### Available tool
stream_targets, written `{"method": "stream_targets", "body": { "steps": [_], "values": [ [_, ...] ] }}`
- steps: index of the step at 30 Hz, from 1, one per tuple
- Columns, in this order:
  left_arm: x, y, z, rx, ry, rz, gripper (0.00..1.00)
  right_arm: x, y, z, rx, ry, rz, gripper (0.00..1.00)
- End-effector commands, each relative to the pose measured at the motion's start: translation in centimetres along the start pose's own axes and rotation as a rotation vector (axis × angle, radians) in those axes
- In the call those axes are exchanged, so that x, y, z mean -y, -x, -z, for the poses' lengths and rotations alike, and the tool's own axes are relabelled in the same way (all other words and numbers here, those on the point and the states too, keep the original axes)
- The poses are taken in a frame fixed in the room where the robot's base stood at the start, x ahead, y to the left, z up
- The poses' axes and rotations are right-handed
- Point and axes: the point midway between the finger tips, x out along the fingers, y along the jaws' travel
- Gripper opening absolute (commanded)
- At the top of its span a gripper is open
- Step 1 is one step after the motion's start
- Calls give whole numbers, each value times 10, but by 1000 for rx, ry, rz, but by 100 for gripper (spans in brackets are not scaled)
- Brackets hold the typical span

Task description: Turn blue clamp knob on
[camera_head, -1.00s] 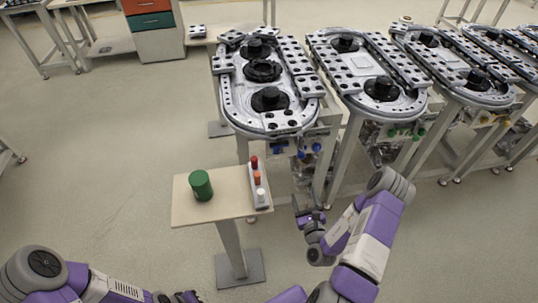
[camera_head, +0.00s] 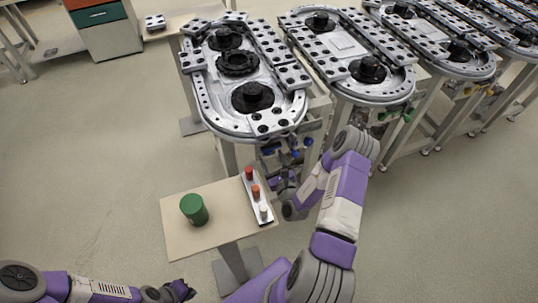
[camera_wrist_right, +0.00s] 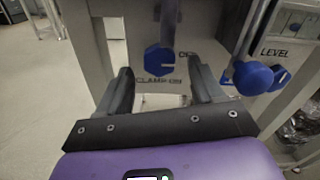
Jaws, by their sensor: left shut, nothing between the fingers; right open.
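The blue clamp knob (camera_wrist_right: 158,61) is on a grey panel with the lettering "CLAMP" below it, in the right wrist view. My right gripper (camera_wrist_right: 160,70) is open, with one dark finger on each side of the knob in the picture. I see no contact, and the remaining depth is hard to judge. In the head view my right gripper (camera_head: 286,172) is at the front of the nearest ring track station, partly hidden by my arm. My left gripper (camera_head: 180,291) is shut and empty at the bottom of the head view.
A second blue knob (camera_wrist_right: 254,78) sits right of the clamp knob, near the word "LEVEL". A small table (camera_head: 178,238) holds a green cylinder (camera_head: 194,209) and a rack (camera_head: 268,222) with coloured pieces, close to my right arm. Open floor lies left.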

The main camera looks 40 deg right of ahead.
Motion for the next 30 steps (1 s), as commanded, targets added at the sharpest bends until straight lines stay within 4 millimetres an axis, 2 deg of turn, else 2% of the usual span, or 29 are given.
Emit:
{"method": "stream_targets", "body": {
  "steps": [3,6,16,27,30],
  "values": [
    [2,-4,1,-1,0,0,0,0,-16,1,2,1,0,67],
    [2,-5,1,-1,0,0,0,0,-23,0,1,0,-1,67],
    [2,-5,1,-1,0,0,0,0,-27,0,0,-1,0,66],
    [2,-5,1,-1,0,0,0,0,-26,0,0,-1,0,11],
    [2,-4,1,-1,0,0,0,0,-26,0,0,-3,0,11]
  ]
}}
